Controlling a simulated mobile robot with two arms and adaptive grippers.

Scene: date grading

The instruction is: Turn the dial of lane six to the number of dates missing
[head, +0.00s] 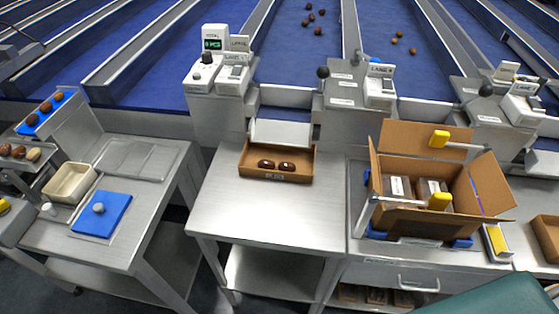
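A white unit (205,72) with a green-lit display (212,44) and a dark round knob (207,58) stands at the back of the middle table. Beside it is a lane label (239,43), too small to read surely. I cannot tell where the knob points. A brown tray (246,170) on the middle table holds two dark dates (277,165), lying side by side. Another white unit (381,88) with a lane label stands to the right, and a third (522,105) stands at the far right. Neither of my grippers is in view.
An open carton (388,215) with packs inside stands on the right table. Blue lanes (310,60) behind carry several loose dates. The middle table's front (262,215) is clear.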

